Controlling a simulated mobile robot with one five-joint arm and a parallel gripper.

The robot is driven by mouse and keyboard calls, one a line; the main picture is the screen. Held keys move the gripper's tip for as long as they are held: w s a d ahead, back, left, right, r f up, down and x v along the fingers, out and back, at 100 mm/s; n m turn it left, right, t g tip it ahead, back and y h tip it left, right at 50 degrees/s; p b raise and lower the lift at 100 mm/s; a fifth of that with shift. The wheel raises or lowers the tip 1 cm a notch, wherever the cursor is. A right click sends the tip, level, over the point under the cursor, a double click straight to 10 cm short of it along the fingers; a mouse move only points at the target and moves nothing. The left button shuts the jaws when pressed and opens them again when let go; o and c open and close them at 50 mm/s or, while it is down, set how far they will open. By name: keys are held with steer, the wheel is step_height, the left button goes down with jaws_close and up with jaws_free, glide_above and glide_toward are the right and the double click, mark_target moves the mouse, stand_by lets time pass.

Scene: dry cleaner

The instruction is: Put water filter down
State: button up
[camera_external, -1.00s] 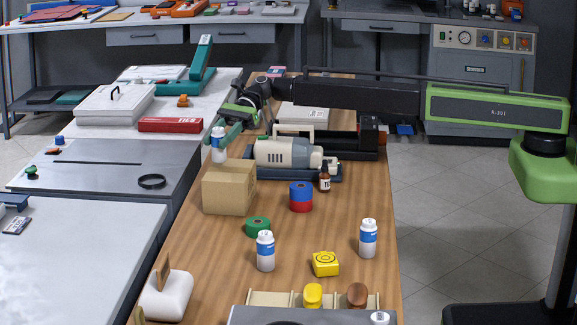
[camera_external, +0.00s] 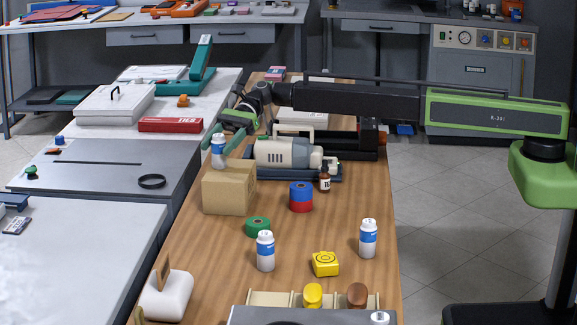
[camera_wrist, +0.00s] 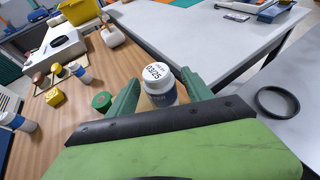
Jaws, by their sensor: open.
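The likely water filter, a small white bottle-shaped item with a blue band (camera_external: 218,152), stands upright at the back left edge of the cardboard box (camera_external: 230,190). In the wrist view its white printed cap (camera_wrist: 158,74) sits between my two green fingers. My gripper (camera_external: 222,146) is open around it, one finger on each side. The outside view does not clearly show whether its base rests on the box top or is behind it. Two similar white and blue bottles (camera_external: 265,251) and (camera_external: 368,238) stand on the wooden table (camera_external: 335,215).
A beige canister (camera_external: 283,153) lies right of my gripper, near a brown dropper bottle (camera_external: 325,179). A blue and red stack (camera_external: 300,197), a green roll (camera_external: 257,227) and a yellow block (camera_external: 325,263) stand nearer. The grey bench (camera_external: 110,170) is to the left.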

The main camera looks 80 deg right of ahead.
steer(key=p+v, duration=0.4)
steer(key=v, duration=0.8)
steer(key=shift+r, duration=0.1)
